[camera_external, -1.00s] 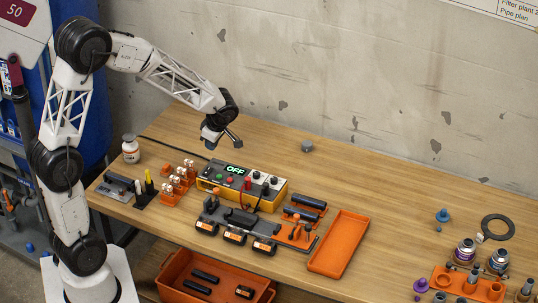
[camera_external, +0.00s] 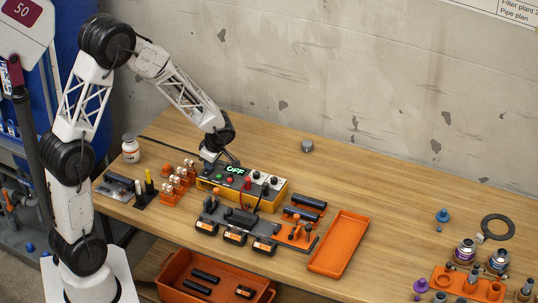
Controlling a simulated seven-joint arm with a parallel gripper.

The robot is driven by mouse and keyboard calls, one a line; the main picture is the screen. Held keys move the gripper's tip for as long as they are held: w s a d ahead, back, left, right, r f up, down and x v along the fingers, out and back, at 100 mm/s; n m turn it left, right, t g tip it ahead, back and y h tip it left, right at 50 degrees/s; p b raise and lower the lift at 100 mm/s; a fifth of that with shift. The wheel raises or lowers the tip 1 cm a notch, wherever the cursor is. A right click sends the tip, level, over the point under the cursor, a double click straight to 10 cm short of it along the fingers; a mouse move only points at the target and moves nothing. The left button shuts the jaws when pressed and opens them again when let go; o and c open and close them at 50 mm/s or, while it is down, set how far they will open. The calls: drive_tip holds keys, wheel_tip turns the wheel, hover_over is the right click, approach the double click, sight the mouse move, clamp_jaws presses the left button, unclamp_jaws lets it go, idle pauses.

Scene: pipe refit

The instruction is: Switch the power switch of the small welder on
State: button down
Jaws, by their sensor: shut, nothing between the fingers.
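The small welder (camera_external: 268,190) is a yellow and dark grey box in the middle of the bench, with a lit display (camera_external: 235,171) whose green text reads as OFF, its top partly hidden by my gripper. Coloured knobs or buttons and sockets sit on its top panel. I cannot make out which part is the power switch. My gripper (camera_external: 232,161) is shut and empty, pointing down at the back left of the welder, by the display. Whether it touches the welder cannot be told.
Orange stands with clear bottles (camera_external: 180,178) are left of the welder. Black and orange parts (camera_external: 235,236) lie in front. An empty orange tray (camera_external: 338,243) is to the right.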

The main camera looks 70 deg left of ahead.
drive_tip(key=shift+f, duration=0.1)
idle(0.3)
drive_tip(key=shift+w+a+f, duration=0.1)
drive_tip(key=shift+f, duration=0.05)
idle(0.4)
drive_tip(key=shift+s+d+r, duration=0.25)
drive_tip(key=shift+s+d, duration=0.3)
drive_tip(key=shift+s, duration=0.05)
drive_tip(key=shift+r, duration=0.2)
drive_tip(key=shift+r, duration=0.85)
drive_tip(key=a+v, duration=0.1)
drive_tip(key=v, duration=1)
drive_tip(key=shift+w+r, duration=0.35)
drive_tip(key=shift+r, duration=0.15)
